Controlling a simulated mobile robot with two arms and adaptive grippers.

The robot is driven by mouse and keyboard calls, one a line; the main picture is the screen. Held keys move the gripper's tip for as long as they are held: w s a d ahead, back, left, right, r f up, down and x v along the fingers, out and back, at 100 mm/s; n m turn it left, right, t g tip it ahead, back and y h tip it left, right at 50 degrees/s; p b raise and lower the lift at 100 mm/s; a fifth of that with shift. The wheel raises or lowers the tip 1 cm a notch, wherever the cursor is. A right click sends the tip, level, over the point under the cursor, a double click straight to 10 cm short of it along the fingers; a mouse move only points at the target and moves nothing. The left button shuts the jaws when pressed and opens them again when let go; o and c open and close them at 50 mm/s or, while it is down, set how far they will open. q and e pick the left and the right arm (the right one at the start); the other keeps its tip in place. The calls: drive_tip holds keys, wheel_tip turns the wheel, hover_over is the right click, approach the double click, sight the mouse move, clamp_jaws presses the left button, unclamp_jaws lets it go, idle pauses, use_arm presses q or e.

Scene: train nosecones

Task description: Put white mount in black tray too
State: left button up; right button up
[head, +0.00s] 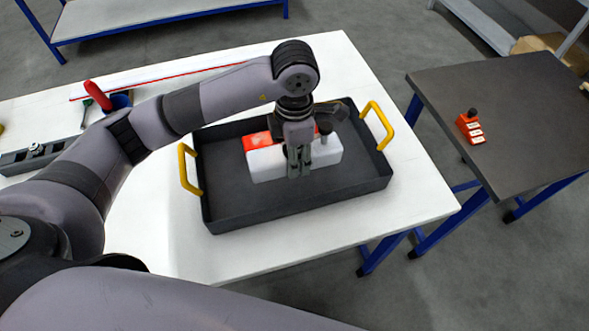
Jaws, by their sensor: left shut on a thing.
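The black tray (230,193) with yellow handles sits on the white table. The white mount (265,164) is a white block within the tray's outline, near its middle; I cannot tell whether it rests on the tray floor. My left gripper (299,172) reaches down over it and is shut on it, hiding part of its front. A red-orange part (257,141) shows directly behind the white mount, partly hidden by it and the gripper. A dark knob (325,128) stands at the mount's right end. My right gripper is out of view.
On the white table (377,215), a dark fixture (28,160) and a red-handled tool (97,95) lie at the left. A dark side table (520,110) at the right holds a small orange piece (470,128). The tray's front floor is clear.

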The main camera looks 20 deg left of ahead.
use_arm(q)
hover_over(294, 186)
wheel_tip(294, 186, down, 4)
drive_tip(key=shift+f+p, duration=0.15)
drive_tip(key=shift+p, duration=0.2)
drive_tip(key=shift+f, duration=0.3)
wheel_tip(294, 186, down, 4)
drive_tip(key=shift+d+r+p, duration=0.1)
drive_tip(key=shift+r+p, duration=0.15)
drive_tip(key=shift+p, duration=0.2)
drive_tip(key=shift+f, duration=0.5)
drive_tip(key=o, duration=1.3)
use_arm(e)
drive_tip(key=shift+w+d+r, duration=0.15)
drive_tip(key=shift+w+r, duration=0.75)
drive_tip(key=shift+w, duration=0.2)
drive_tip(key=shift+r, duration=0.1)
